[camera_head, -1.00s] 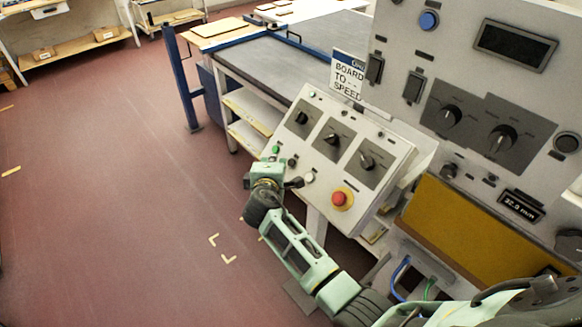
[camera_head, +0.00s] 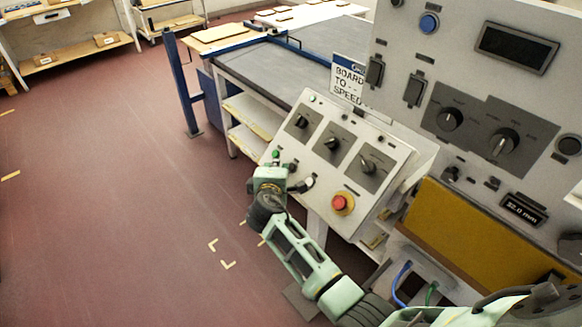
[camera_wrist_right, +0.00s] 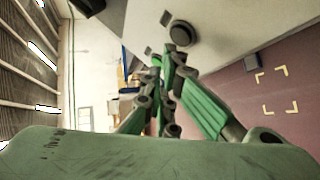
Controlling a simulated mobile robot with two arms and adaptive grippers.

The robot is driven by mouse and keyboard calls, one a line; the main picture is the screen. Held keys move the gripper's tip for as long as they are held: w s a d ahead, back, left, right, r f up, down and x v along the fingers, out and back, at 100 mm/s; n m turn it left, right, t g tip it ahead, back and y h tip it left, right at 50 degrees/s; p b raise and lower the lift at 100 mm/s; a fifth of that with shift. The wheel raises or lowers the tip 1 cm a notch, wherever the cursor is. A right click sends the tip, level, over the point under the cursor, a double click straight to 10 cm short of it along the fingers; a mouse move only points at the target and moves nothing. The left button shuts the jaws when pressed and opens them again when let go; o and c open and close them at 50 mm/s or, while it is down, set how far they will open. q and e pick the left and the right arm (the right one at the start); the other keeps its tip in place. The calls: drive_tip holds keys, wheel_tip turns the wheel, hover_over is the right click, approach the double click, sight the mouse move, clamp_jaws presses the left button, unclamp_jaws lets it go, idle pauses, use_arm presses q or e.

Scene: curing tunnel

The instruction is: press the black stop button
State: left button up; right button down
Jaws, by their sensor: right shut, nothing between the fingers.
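The black stop button appears to be the small dark round button (camera_head: 292,167) near the lower left of the sloped control panel (camera_head: 318,168), partly crowded by my gripper. In the right wrist view, a dark round button (camera_wrist_right: 184,33) stands just beyond the fingertips. My right gripper (camera_head: 301,186) is shut and empty, at the panel's lower left edge; its green fingers also show in the wrist view (camera_wrist_right: 168,58). I cannot tell whether the fingertips touch the button. My left gripper is not in view.
A green button (camera_head: 276,154) and a pale button (camera_head: 309,182) sit near my gripper. A red mushroom button (camera_head: 342,203) on a yellow ring is lower right, below several black knobs. The floor at left is clear.

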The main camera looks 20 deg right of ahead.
idle(0.6)
drive_tip(key=shift+w+d+f, duration=0.15)
drive_tip(key=shift+d+f, duration=0.15)
drive_tip(key=shift+d+f+b, duration=0.3)
drive_tip(key=shift+b, duration=0.2)
idle(0.5)
idle(0.4)
drive_tip(key=shift+a+r+p, duration=0.5)
drive_tip(key=shift+a+r, duration=0.05)
drive_tip(key=shift+r, duration=0.05)
drive_tip(key=a+r+p, duration=0.1)
drive_tip(key=s+a+r, duration=0.1)
drive_tip(key=a+r+p, duration=0.1)
drive_tip(key=shift+s+a+r+p, duration=0.2)
drive_tip(key=shift+s+r+p, duration=0.05)
drive_tip(key=shift+p, duration=0.1)
